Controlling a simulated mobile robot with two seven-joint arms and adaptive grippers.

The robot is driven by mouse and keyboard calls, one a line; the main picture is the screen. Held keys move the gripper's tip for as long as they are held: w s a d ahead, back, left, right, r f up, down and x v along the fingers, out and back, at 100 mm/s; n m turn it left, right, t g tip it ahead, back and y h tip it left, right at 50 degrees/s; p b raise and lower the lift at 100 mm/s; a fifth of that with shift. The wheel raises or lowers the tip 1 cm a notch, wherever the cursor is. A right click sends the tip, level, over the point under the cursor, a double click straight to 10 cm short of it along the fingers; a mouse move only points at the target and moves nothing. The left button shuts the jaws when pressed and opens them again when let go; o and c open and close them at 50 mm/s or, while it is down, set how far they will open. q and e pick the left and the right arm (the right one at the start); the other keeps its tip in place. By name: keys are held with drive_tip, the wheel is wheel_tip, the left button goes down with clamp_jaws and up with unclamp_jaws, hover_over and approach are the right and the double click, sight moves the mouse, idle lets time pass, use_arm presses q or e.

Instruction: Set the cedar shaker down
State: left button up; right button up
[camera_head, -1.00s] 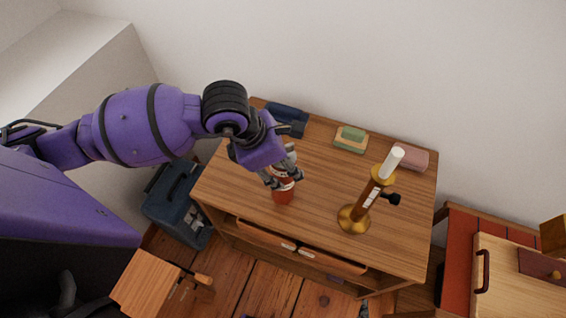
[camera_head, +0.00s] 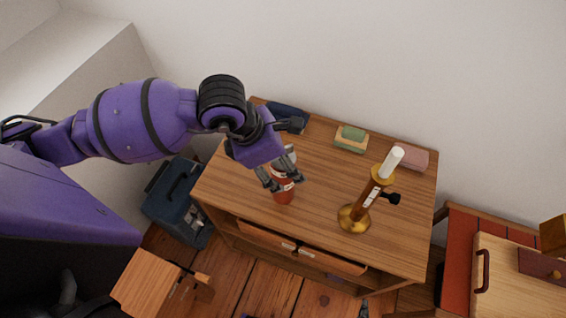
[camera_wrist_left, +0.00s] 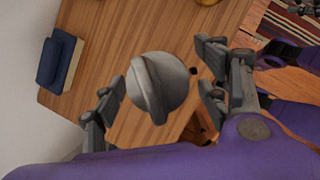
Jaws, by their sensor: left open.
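The cedar shaker (camera_head: 283,196) is reddish brown with a pale label and a grey rounded top. It stands upright on the wooden table (camera_head: 235,190), towards its front left. My left gripper (camera_head: 283,181) points down over it, with its fingers open on either side of the shaker. In the left wrist view, the shaker's grey top (camera_wrist_left: 158,86) sits between the two fingers, with a gap clearest on the right. The shaker's lower body is hidden there beneath its top.
A brass candlestick (camera_head: 354,218) with a white candle stands to the right of the shaker. A dark blue object (camera_head: 287,117), a green and tan stack (camera_head: 351,140) and a pink block (camera_head: 413,158) lie along the back. The table's front middle is clear.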

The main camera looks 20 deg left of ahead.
use_arm(q)
drive_tip(key=v, duration=1)
drive_tip(key=shift+r, duration=0.35)
use_arm(e)
drive_tip(key=shift+w+r, duration=0.35)
use_arm(q)
drive_tip(key=shift+s+a, duration=0.1)
